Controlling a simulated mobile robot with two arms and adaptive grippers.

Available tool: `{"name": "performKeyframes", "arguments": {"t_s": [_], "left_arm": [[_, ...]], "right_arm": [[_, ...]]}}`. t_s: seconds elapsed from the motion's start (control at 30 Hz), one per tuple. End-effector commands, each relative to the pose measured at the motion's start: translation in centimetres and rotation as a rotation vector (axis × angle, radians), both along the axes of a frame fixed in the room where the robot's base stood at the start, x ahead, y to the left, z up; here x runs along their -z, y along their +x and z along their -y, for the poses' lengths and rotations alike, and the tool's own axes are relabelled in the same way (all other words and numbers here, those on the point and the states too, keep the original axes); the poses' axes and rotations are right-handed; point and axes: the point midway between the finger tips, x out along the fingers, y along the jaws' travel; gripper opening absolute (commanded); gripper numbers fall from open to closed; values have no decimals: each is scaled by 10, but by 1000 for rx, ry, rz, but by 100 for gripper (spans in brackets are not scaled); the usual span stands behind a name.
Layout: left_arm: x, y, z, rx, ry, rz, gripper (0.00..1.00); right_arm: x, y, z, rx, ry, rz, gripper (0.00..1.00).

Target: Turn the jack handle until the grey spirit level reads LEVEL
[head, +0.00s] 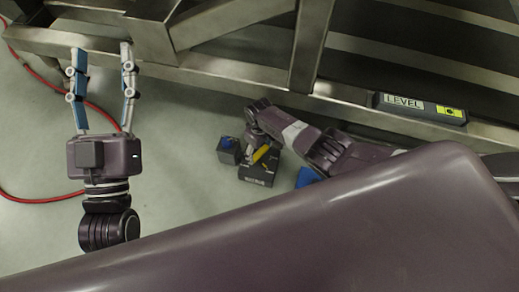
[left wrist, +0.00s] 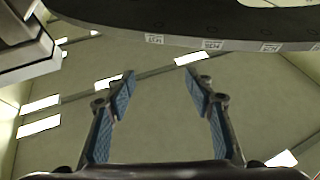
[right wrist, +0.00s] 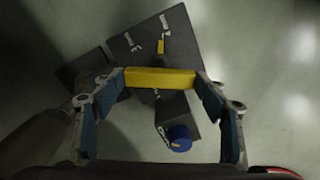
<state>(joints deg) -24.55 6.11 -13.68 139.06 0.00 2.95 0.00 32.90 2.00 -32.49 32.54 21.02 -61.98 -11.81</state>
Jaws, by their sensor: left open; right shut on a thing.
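The grey spirit level (head: 420,107) lies on the steel frame at the right of the head view. It has a LEVEL label and a yellow-green vial (head: 451,112) with a dark mark; its exact bubble position is too small to read. The yellow jack handle (right wrist: 160,78) spans between the fingertips of my right gripper (right wrist: 160,80), which is shut on it. The handle also shows in the head view (head: 260,153), above a dark jack body (head: 257,174), where my right arm partly hides it. My left gripper (head: 102,52) is open and empty, its fingertips near the frame's lower beam.
The steel frame (head: 230,68) crosses the top of the head view. A small dark block with a blue top (head: 229,150) stands left of the jack. A blue knob (right wrist: 179,138) sits near the handle. A red hose (head: 40,200) lies on the floor at left.

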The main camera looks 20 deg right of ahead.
Motion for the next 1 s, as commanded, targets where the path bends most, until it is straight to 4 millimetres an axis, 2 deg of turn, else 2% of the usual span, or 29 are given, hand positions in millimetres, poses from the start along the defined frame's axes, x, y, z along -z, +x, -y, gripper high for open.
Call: {"name": "performKeyframes", "arguments": {"t_s": [0.3, 0.67, 0.7, 0.87, 1.0], "left_arm": [[8, 4, 0, -3, 12, -42, 49], [9, 4, 0, -3, 13, -45, 49], [9, 4, 0, -3, 13, -45, 49], [9, 4, 0, -3, 13, -45, 49], [9, 4, 0, -3, 13, -44, 49]], "right_arm": [[1, -2, 0, 65, -2, -6, 42], [1, -2, 0, 71, -1, -5, 42], [1, -2, 0, 71, -1, -5, 68], [0, -1, 0, 69, 0, -4, 84], [0, -1, 0, 68, 0, -2, 84]]}}
